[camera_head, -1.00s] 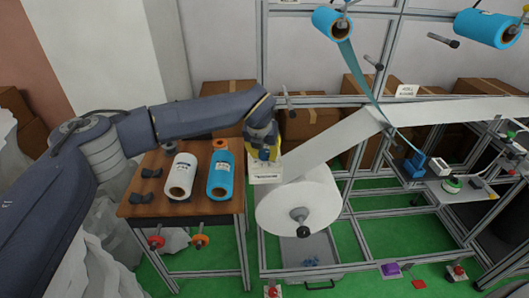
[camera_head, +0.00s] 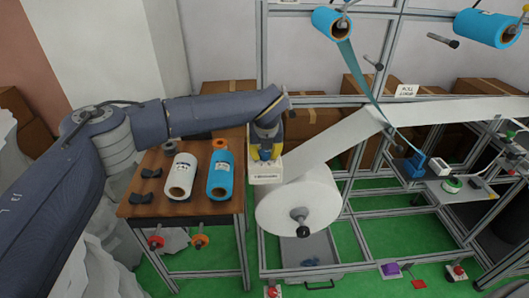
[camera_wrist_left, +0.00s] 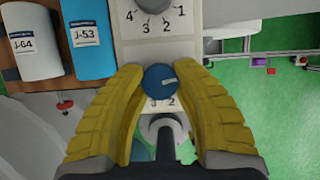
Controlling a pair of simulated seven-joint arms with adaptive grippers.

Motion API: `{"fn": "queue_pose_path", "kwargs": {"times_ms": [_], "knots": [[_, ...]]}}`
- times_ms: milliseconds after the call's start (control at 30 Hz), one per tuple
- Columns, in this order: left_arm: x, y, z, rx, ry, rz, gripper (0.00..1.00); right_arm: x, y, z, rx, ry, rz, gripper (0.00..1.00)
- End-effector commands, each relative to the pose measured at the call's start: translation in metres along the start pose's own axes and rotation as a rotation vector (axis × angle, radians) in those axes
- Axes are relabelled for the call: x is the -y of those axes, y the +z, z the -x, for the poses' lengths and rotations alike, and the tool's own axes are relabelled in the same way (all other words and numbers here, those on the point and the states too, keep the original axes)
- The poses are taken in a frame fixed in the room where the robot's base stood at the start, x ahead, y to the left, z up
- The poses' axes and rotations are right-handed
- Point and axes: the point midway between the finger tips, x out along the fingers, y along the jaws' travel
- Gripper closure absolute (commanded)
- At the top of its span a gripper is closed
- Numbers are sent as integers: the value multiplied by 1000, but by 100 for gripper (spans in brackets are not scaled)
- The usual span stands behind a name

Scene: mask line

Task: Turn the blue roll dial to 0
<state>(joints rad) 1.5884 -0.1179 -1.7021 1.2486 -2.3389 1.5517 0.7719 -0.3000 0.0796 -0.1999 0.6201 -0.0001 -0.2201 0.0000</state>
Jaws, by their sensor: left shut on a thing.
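The blue dial (camera_wrist_left: 160,79) sits on a white panel (camera_wrist_left: 158,50) and has a small pale mark on its right side. The digits 3 and 2 show below it; the 0 is not visible. My left gripper (camera_wrist_left: 160,74) has yellow fingers on both sides of the dial, shut on it. A grey dial (camera_wrist_left: 153,3) with several digits is on the same panel, above the blue one. In the head view my left gripper (camera_head: 265,150) is at the white panel (camera_head: 265,173), left of the large white roll, and hides the dial. My right gripper is not in view.
The large white roll (camera_head: 297,207) hangs on the metal frame just right of the panel. A wooden table (camera_head: 150,210) on the left holds a white roll (camera_head: 181,176) and a blue roll (camera_head: 220,175). A grey bin (camera_head: 308,250) is under the large roll.

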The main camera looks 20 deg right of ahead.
Motion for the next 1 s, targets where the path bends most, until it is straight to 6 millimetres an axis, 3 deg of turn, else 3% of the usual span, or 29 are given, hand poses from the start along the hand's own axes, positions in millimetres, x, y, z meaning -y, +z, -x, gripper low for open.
{"fn": "queue_pose_path", "kwargs": {"times_ms": [167,200,400,767,1000], "knots": [[0,1,0,3,0,0,100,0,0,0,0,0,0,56],[0,1,0,3,0,0,65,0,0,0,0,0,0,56],[0,1,0,2,0,0,42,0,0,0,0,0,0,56],[0,1,6,2,-1,-1,42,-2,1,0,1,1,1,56],[0,2,41,4,0,-2,42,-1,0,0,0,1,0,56]]}}
